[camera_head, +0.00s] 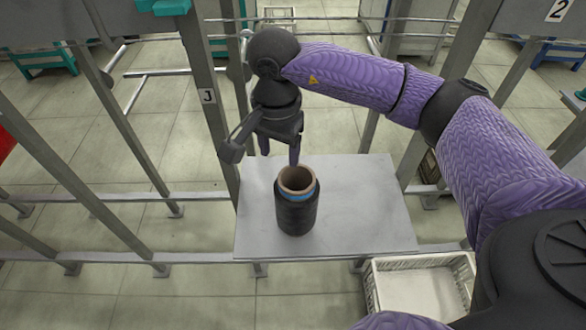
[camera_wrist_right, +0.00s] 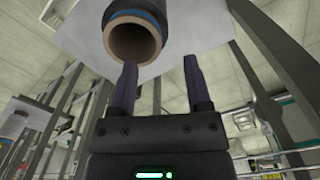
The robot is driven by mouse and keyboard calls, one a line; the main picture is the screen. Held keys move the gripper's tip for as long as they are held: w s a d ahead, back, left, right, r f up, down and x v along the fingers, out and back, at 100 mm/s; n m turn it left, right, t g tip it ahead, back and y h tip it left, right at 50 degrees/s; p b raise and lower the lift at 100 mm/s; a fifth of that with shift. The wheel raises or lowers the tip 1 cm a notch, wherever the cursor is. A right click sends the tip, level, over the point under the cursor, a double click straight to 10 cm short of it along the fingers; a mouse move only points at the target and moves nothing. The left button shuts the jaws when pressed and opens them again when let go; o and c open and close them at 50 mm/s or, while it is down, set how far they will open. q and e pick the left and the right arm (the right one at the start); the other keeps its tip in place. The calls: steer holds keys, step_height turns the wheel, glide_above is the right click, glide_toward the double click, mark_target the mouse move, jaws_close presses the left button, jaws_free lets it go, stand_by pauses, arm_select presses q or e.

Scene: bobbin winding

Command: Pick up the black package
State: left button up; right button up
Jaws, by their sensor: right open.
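The black package (camera_head: 297,214) is a black cylinder with a brown tube rim and a blue band at its top. It stands upright on a grey table (camera_head: 365,215) in the head view. In the right wrist view the package (camera_wrist_right: 133,38) shows its open brown tube end, just beyond the fingertips. My right gripper (camera_head: 280,158) is behind the package and above the table's far left part, fingers pointing down. In the right wrist view its two fingers (camera_wrist_right: 160,75) are spread with nothing between them. My left gripper is not in view.
A white crate (camera_head: 420,262) sits below the table's front right edge. Grey metal posts and rails (camera_head: 205,90) stand to the left and behind the table. The table surface around the package is clear.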

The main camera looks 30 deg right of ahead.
mark_target(280, 183)
step_height(280, 183, down, 10)
steer(key=b, duration=0.4)
steer(key=shift+w, duration=0.15)
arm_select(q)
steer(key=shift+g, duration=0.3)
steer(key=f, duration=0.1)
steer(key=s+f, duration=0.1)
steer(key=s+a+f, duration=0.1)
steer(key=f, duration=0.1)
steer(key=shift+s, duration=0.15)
arm_select(e)
steer(key=shift+r, duration=0.1)
steer(key=c, duration=0.7)
jaws_close()
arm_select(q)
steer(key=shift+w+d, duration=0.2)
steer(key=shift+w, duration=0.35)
